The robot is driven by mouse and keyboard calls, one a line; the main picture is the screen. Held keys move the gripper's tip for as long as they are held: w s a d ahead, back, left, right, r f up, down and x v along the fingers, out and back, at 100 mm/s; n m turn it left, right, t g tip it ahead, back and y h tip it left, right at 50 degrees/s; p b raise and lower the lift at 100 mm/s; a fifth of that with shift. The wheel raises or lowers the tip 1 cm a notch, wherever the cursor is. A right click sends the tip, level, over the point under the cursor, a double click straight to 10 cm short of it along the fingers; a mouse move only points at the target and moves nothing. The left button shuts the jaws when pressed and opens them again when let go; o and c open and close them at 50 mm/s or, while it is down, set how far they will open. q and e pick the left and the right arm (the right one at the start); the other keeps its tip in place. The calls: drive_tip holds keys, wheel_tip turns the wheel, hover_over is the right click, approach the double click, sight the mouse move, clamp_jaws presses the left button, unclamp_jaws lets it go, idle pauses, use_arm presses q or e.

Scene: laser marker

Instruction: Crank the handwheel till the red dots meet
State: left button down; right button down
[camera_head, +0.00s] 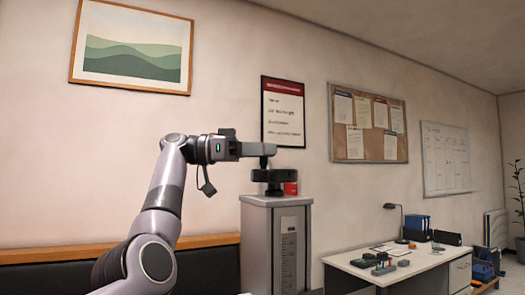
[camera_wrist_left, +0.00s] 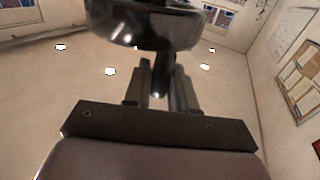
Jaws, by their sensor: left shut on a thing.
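The black handwheel (camera_head: 267,176) sits on top of a grey upright cabinet (camera_head: 276,201). My left gripper (camera_head: 264,150) is just above the wheel, shut on its dark crank handle (camera_head: 264,163). In the left wrist view the two fingers (camera_wrist_left: 160,88) stand on either side of the dark handle (camera_wrist_left: 161,72), and the glossy dark rim of the handwheel (camera_wrist_left: 145,25) fills the top. A small red part (camera_head: 290,188) shows beside the wheel on the cabinet top. I cannot make out the red dots. My right gripper is not in view.
A white desk (camera_head: 395,268) with a lamp, folders and small items stands to the right. A dark bench back with a wooden rail (camera_head: 120,248) runs along the wall behind my arm.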

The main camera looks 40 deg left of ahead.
use_arm(q)
drive_tip(key=shift+f, duration=0.1)
drive_tip(key=c, duration=1.1)
unclamp_jaws()
drive_tip(key=shift+w+d, duration=0.1)
drive_tip(key=shift+o, duration=0.2)
drive_tip(key=v, duration=0.7)
drive_tip(key=shift+o, duration=0.2)
